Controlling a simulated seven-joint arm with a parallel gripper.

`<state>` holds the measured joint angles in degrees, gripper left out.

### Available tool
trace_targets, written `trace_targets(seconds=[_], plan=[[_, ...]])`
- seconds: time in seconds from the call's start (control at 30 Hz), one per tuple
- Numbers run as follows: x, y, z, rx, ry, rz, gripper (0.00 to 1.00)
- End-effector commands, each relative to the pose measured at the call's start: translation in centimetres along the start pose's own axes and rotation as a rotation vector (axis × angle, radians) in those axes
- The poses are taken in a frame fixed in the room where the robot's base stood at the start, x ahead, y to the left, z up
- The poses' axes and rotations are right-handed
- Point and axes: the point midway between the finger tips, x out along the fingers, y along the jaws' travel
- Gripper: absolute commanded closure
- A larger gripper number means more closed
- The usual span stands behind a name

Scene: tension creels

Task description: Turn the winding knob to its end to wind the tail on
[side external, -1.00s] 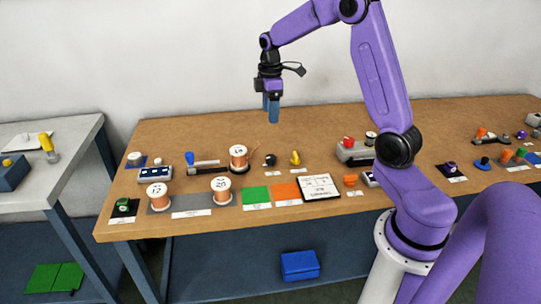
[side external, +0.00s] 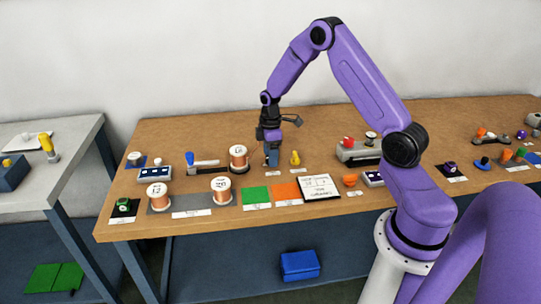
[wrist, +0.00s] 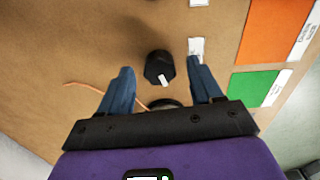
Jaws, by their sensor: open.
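The winding knob (wrist: 158,68) is black, with a white pointer mark towards the lower right in the wrist view. My gripper (wrist: 161,66) is open, with one blue finger on each side of the knob and a gap on both sides. In the side view my gripper (side external: 271,160) is low over the table and hides the knob. A thin orange copper tail (wrist: 85,87) lies to the left of the knob and runs under the left finger. A copper spool (side external: 238,158) stands just left of my gripper in the side view.
A yellow piece (side external: 295,159) stands close right of my gripper. Green (side external: 255,195) and orange (side external: 286,191) pads and a white printed board (side external: 319,187) lie in front. Two more copper spools (side external: 159,196) (side external: 221,190) stand at front left. The table behind is clear.

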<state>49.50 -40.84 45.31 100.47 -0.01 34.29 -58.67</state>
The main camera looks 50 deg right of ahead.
Motion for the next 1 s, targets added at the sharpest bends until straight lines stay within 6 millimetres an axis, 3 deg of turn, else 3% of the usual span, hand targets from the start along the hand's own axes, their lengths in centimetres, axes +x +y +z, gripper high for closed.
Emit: trace_targets(seconds=[0.4,0.57,0.6,1.0], plan=[[0.76,0.03,0.01,0.001,0.001,0.001,0.35],[0.74,0.03,0.01,0.001,0.001,0.001,0.87],[0.74,0.03,0.01,0.001,0.001,0.001,0.92],[0.7,0.04,-0.01,0.069,0.001,0.001,0.91]])
